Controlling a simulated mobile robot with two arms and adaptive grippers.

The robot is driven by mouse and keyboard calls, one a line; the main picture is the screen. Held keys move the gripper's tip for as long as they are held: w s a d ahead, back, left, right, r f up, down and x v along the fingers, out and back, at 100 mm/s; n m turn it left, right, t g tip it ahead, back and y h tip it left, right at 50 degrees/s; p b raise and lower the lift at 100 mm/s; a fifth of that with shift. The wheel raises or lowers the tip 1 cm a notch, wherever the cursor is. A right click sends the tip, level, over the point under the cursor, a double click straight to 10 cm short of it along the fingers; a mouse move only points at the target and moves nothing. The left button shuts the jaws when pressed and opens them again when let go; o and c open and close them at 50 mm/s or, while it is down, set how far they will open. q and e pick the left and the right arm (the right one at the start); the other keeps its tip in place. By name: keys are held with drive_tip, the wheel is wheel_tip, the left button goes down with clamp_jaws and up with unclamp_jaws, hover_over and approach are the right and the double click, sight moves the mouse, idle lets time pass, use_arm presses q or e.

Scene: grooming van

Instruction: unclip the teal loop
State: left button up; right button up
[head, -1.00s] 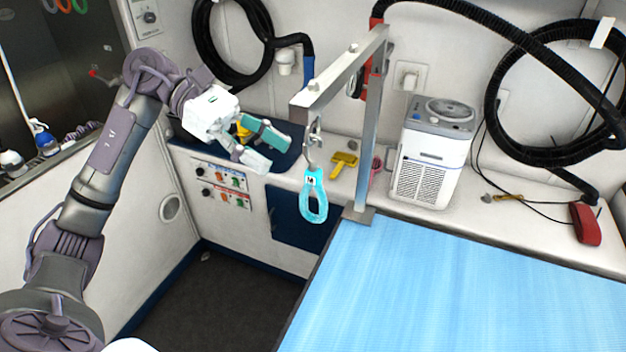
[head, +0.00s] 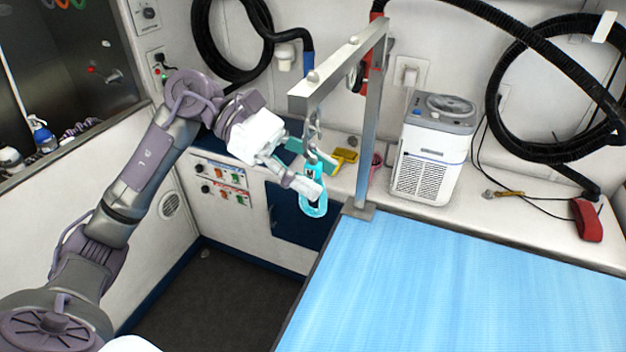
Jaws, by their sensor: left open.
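The teal loop (head: 315,208) hangs from a metal clip (head: 312,135) under the arm of the grooming post (head: 338,75). My left gripper (head: 318,178) is at the upper part of the loop, just below the clip. Its jaws are open, with one finger in front of the loop and the other behind near the clip. The fingers hide the loop's top, and I cannot tell whether they touch it. My right gripper is not in view.
The blue table (head: 460,290) fills the lower right. A white dryer unit (head: 430,155) stands on the counter behind it. A yellow tool (head: 345,156) lies on the counter behind the post. Black hoses hang on the wall.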

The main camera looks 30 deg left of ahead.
use_arm(q)
clamp_jaws()
drive_tip(key=shift+r, duration=0.2)
drive_tip(key=shift+r+p, duration=0.45)
drive_tip(key=shift+r, duration=0.3)
drive_tip(key=shift+a, duration=0.1)
drive_tip(key=shift+a+f+b, duration=0.1)
drive_tip(key=shift+a+b, duration=0.35)
drive_tip(key=shift+a, duration=0.05)
drive_tip(key=a+b, duration=0.1)
drive_tip(key=a, duration=0.2)
drive_tip(key=shift+s+a+b, duration=0.1)
drive_tip(key=shift+a+b, duration=0.1)
drive_tip(key=shift+b, duration=0.2)
drive_tip(key=shift+a, duration=0.1)
idle(0.4)
